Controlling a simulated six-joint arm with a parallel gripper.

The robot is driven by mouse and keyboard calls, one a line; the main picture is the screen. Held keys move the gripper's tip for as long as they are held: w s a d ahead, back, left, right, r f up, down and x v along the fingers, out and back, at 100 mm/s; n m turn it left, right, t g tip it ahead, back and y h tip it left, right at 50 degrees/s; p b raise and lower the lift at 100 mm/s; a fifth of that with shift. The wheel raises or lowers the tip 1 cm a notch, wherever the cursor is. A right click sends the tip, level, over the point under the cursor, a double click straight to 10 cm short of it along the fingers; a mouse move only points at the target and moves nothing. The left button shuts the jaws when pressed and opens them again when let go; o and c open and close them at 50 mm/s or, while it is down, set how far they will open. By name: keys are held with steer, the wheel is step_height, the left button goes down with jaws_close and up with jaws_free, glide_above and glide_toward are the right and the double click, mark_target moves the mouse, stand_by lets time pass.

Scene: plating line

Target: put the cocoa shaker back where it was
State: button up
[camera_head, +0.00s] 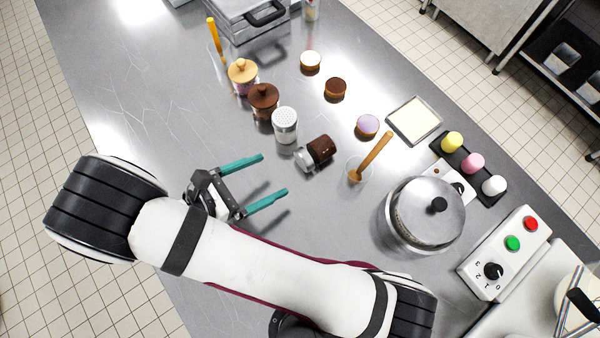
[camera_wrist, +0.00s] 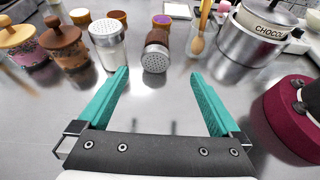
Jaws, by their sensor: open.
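The cocoa shaker (camera_head: 321,149), a clear shaker with dark brown contents and a perforated metal cap, lies on its side on the steel counter. In the wrist view the cocoa shaker (camera_wrist: 157,42) lies ahead of the fingers, its cap towards me. My gripper (camera_head: 274,174) is open and empty, low over the counter to the left of the shaker's cap, its teal fingers pointing towards it. The fingers (camera_wrist: 158,76) touch nothing. A white-filled shaker (camera_head: 285,127) stands upright just left of and behind the cocoa shaker; it also shows in the wrist view (camera_wrist: 108,46).
Two lidded jars (camera_head: 263,102) stand behind the white shaker. A glass with a wooden-handled tool (camera_head: 372,160) and a lidded pot (camera_head: 428,213) stand to the right. Small cakes (camera_head: 335,89) sit farther back. The counter (camera_head: 160,110) is clear on the left.

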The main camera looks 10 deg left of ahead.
steer(key=d+r+m+g, duration=0.9)
steer(key=d+m, duration=0.3)
steer(key=m, duration=0.1)
steer(key=s+d+r+m+y, duration=0.3)
steer(key=s+m+y, duration=0.1)
steer(key=m, duration=0.5)
steer(key=s+d+r+m+y, duration=0.2)
steer(key=s+r+m+y, duration=0.1)
steer(key=m+y, duration=0.4)
steer(key=s+m, duration=0.1)
steer(key=m, duration=0.2)
steer(key=shift+d+r+g, duration=0.3)
steer(key=shift+d, duration=0.1)
